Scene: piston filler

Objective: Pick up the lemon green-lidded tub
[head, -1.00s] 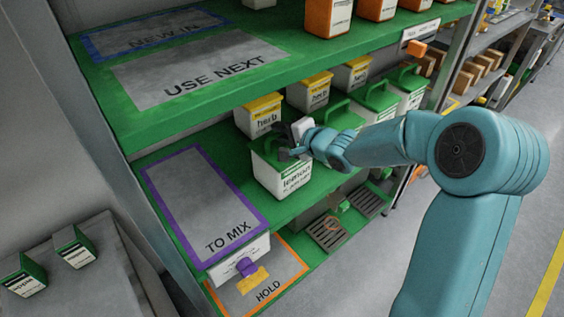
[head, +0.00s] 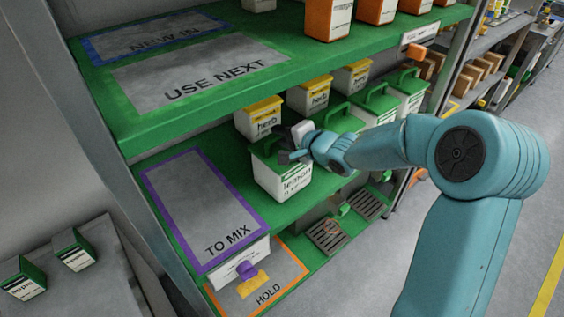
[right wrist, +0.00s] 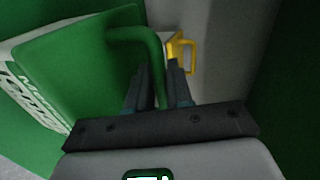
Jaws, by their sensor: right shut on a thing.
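The lemon tub (head: 283,183) is white with a green lid and the word "lemon" on its front. It is on the middle green shelf in the head view, right of the TO MIX area. In the right wrist view its green lid (right wrist: 80,65) and green handle (right wrist: 148,48) show close up. My right gripper (head: 284,155) is at the top of this tub, its fingers (right wrist: 160,90) shut on the green handle. Whether the tub's base touches the shelf is hard to tell. My left gripper is not in view.
A yellow-lidded herb tub (head: 259,118) stands just behind the lemon tub. More green-lidded tubs (head: 378,104) stand to the right. The upper shelf (head: 190,115) overhangs close above. The grey TO MIX area (head: 200,205), framed in purple, is empty.

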